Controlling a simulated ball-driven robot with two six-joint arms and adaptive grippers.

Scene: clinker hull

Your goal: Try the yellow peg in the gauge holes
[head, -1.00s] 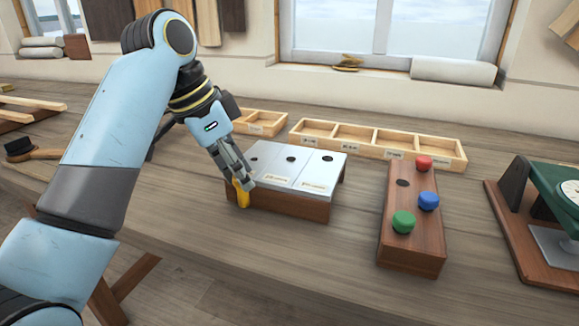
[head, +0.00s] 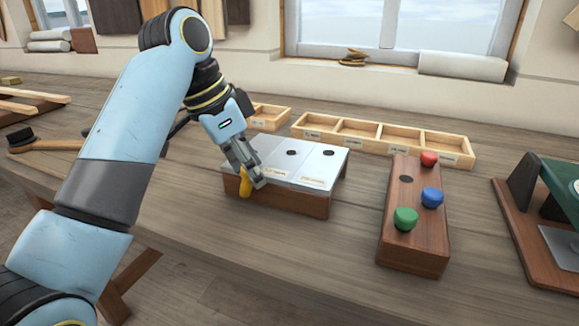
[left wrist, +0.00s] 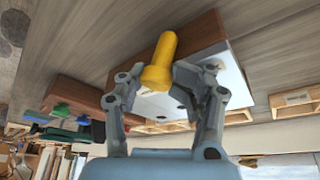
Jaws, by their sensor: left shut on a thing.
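My left gripper (head: 252,180) is shut on the yellow peg (head: 245,184) at the front left edge of the gauge. In the left wrist view the yellow peg (left wrist: 161,62) lies between the two fingers (left wrist: 158,88), its shaft pointing away over the gauge's wooden side. The gauge (head: 322,163) is a metal-topped wooden block with dark holes and small labels I cannot read. Its middle and right holes show in the head view; the left one is hidden behind my gripper. I see no peg in the two visible holes. My right gripper is out of view.
A wooden peg block (head: 416,240) right of the gauge holds red (head: 429,158), blue (head: 433,197) and green (head: 405,219) pegs, with one empty hole. A divided tray (head: 385,137) lies behind. A green-and-wood device (head: 560,205) stands far right. The bench front is clear.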

